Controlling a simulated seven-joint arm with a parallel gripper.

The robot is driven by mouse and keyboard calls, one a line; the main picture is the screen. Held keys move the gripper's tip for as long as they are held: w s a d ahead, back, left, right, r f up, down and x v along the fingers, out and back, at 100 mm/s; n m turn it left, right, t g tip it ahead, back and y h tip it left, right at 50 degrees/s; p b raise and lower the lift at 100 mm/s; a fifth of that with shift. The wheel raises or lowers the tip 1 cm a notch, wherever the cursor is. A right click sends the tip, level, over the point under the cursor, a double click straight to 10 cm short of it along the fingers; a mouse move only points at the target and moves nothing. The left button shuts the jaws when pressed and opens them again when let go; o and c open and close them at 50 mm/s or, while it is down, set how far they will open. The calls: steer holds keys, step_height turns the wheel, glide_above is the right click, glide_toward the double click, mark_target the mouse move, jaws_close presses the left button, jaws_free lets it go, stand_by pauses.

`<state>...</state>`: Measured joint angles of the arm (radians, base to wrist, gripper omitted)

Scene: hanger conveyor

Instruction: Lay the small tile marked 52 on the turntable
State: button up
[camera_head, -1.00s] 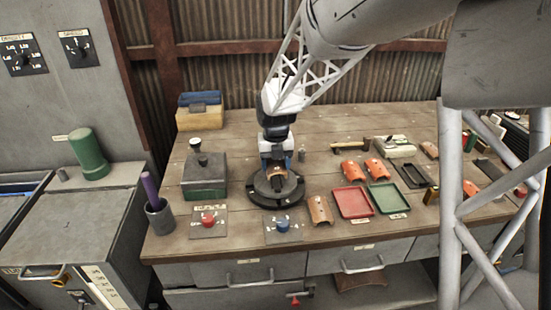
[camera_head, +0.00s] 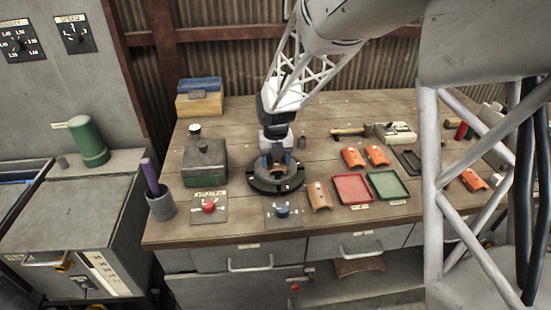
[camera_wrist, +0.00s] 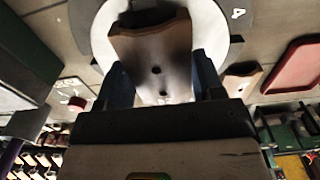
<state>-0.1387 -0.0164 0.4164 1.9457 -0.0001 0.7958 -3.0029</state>
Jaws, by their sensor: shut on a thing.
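My gripper (camera_head: 276,168) points down over the turntable (camera_head: 264,186), a dark round plate with pale marks on its ring. In the wrist view, its blue fingers (camera_wrist: 162,85) are shut on a curved brown tile (camera_wrist: 155,48) with small dark holes. The tile is between the fingers, over the pale disc of the turntable (camera_wrist: 222,30).
Orange tiles (camera_head: 352,157) lie right of the turntable, and another tile (camera_head: 318,196) lies close beside it. A red tray (camera_head: 352,188) and green tray (camera_head: 388,184) are further right. A green box (camera_head: 204,164) stands left. Red (camera_head: 208,206) and blue (camera_head: 282,210) knobs are in front.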

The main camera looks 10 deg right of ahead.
mark_target(276, 158)
steer(key=o, duration=1)
steer(key=shift+o, duration=0.2)
steer(key=shift+r, duration=3.9)
